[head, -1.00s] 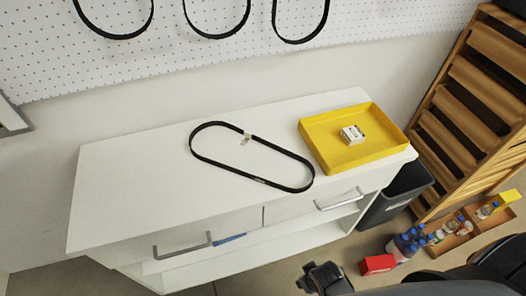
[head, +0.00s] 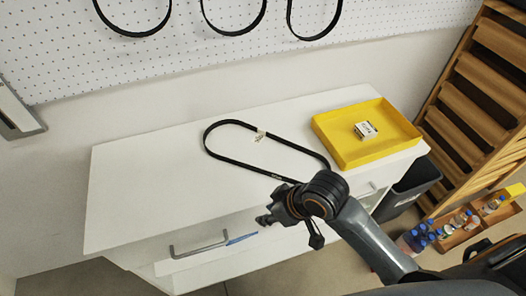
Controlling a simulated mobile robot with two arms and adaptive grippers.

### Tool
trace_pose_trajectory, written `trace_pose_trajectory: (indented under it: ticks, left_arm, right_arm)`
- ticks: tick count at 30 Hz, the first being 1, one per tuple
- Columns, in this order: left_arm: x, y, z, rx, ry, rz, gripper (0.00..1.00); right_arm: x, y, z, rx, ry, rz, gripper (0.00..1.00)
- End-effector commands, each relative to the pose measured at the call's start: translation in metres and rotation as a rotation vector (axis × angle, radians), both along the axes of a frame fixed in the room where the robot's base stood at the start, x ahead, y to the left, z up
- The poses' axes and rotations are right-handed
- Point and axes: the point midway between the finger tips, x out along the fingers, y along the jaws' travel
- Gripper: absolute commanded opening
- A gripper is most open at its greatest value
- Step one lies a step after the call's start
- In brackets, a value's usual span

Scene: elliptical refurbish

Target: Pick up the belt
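A thin black belt (head: 205,138) lies as a long flat loop on the white cabinet top (head: 150,175), with a small pale tag (head: 260,134) on its far strand. My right gripper (head: 289,231) is in front of the belt's near right part, over the cabinet's front edge in the picture. Its fingers look spread and hold nothing. It appears apart from the belt, though the gripper and wrist come close to hiding the belt's near right end. My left gripper is not in view.
A yellow tray (head: 340,150) with a small white box (head: 365,130) stands right of the belt. Three black belts hang on the pegboard (head: 60,60) behind. A dark bin (head: 412,182) and a wooden rack (head: 490,95) are at the right. The cabinet top's left is clear.

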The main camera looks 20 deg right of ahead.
Motion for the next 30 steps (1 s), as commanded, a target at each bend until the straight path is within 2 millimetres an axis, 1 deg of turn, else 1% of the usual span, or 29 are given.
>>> trace_pose_trajectory:
  ticks: [1,3,5,8,10,15,19,21,23,26,30]
  left_arm:
    - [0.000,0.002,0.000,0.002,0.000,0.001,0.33]
    - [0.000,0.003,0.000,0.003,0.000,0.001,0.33]
    - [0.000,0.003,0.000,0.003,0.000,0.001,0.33]
    - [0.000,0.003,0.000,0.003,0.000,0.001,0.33]
    - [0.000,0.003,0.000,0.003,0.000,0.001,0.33]
    - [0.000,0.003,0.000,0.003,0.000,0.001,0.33]
    - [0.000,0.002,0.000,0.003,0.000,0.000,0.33]
    - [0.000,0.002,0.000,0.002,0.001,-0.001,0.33]
    - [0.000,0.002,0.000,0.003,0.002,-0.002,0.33]
    - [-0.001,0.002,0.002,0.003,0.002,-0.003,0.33]
    - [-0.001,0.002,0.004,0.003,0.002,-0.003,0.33]
  right_arm:
    - [0.014,0.002,0.008,-0.008,-0.018,0.049,0.31]
    - [0.030,0.006,0.018,-0.017,-0.027,0.117,0.31]
    - [0.044,0.005,0.028,-0.031,-0.030,0.173,0.31]
    - [0.067,-0.004,0.046,-0.063,-0.019,0.244,0.31]
    - [0.081,-0.015,0.059,-0.085,-0.005,0.271,0.31]
    - [0.105,-0.042,0.090,-0.115,0.028,0.282,0.31]
    - [0.113,-0.055,0.105,-0.119,0.046,0.274,0.31]
    - [0.115,-0.058,0.106,-0.119,0.051,0.271,0.31]
    - [0.117,-0.058,0.103,-0.118,0.055,0.269,0.31]
    - [0.121,-0.052,0.088,-0.116,0.058,0.271,0.31]
    - [0.128,-0.043,0.061,-0.115,0.056,0.270,0.31]
